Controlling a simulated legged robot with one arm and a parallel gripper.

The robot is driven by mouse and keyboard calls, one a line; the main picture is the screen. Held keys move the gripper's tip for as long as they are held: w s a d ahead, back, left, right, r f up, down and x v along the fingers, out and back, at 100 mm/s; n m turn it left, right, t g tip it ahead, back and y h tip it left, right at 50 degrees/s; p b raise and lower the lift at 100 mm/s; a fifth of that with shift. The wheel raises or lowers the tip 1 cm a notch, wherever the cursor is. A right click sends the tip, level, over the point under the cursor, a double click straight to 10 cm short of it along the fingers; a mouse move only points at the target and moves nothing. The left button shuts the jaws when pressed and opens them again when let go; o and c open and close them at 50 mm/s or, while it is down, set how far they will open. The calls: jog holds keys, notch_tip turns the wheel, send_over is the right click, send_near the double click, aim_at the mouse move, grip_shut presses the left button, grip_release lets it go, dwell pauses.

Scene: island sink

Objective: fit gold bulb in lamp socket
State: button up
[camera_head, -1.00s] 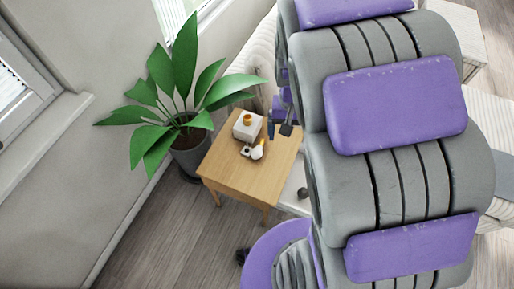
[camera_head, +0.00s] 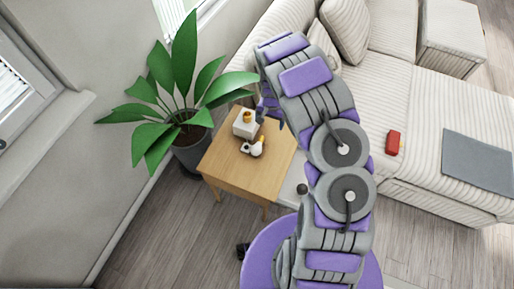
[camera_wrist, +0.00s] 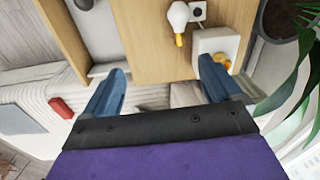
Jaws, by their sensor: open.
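The bulb, white with a gold base, lies on the wooden side table (camera_head: 225,164), near the table's middle (camera_head: 259,148). In the wrist view the bulb (camera_wrist: 177,16) is at the top centre with its gold end toward me. The lamp base is a white block (camera_head: 241,131) with a gold socket (camera_head: 247,117) on top, behind the bulb on the table. It also shows in the wrist view (camera_wrist: 215,42), right of the bulb. My gripper (camera_wrist: 160,84) has two blue fingers spread wide with nothing between them. In the head view my gripper (camera_head: 270,113) is beside the lamp base, partly hidden by my arm.
A small white item with a dark spot (camera_head: 245,148) lies beside the bulb. A potted plant (camera_head: 188,130) leans its leaves over the table's back edge. A striped sofa (camera_head: 410,105) is at the right, with a red object (camera_head: 393,142) and a grey flat item (camera_head: 478,161) on it.

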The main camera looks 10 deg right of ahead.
jog(key=y, duration=0.1)
send_near(257, 147)
jog(key=shift+m, duration=0.3)
jog(key=f+b, duration=0.2)
jog(key=a+f+b, duration=0.1)
jog(key=f, duration=0.2)
jog(key=shift+s+a+f+b, duration=0.1)
jog(key=shift+s+f+b, duration=0.1)
jog(key=shift+f+b, duration=0.15)
jog(key=f, duration=0.1)
jog(key=f+b, duration=0.1)
jog(key=f, duration=0.1)
jog(key=f+b, duration=0.1)
jog(key=f, duration=0.1)
jog(key=shift+w, duration=0.25)
jog(key=shift+c, duration=0.2)
jog(key=c, duration=1.2)
jog(key=shift+r, duration=0.15)
